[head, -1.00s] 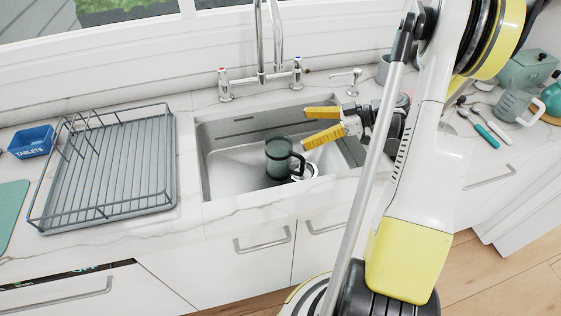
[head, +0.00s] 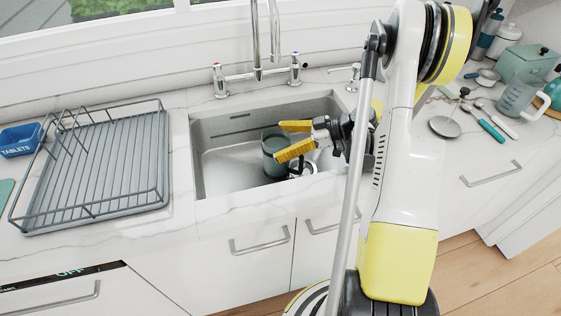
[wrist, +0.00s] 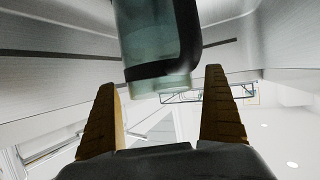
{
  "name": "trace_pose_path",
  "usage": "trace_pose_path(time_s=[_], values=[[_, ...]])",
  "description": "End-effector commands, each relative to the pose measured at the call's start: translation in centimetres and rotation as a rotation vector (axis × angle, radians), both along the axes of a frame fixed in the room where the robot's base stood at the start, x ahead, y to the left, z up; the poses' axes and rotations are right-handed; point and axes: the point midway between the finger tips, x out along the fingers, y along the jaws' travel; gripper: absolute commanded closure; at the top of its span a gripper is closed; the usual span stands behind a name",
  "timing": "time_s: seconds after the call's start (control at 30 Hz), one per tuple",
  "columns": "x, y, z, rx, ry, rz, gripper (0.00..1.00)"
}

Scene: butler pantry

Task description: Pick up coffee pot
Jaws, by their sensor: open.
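The coffee pot (head: 271,150) is a dark green, see-through vessel with a black handle, standing in the sink (head: 225,178). In the wrist view the pot (wrist: 150,40) fills the top middle, with its black band and handle on the right. My gripper (head: 292,140) has two yellow fingers, open and empty between them, and reaches into the sink from the right. In the head view the fingers overlap the pot's right side and hide part of it and its handle. In the wrist view the pot lies beyond the fingertips, between their lines. I cannot tell whether they touch it.
A grey dish rack (head: 100,170) stands left of the sink, with a blue tablets box (head: 20,140) beside it. The faucet (head: 257,75) rises behind the sink.

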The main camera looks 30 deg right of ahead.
Motion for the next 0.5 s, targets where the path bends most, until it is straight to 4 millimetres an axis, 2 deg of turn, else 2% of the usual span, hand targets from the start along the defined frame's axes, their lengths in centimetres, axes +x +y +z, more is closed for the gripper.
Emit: trace_pose_path(time_s=[0.07, 0.1, 0.17, 0.3, 0.33, 0.5], values=[[-0.01, -0.02, 0.05, 0.000, 0.000, 0.000, 0.00], [-0.02, -0.02, 0.06, 0.000, 0.000, 0.000, 0.03], [-0.01, -0.03, 0.06, 0.000, 0.000, 0.000, 0.21], [-0.02, -0.04, 0.05, 0.000, 0.000, 0.000, 0.64], [-0.02, -0.04, 0.05, 0.000, 0.000, 0.000, 0.68], [-0.02, -0.03, 0.12, 0.002, -0.001, 0.000, 0.68]])
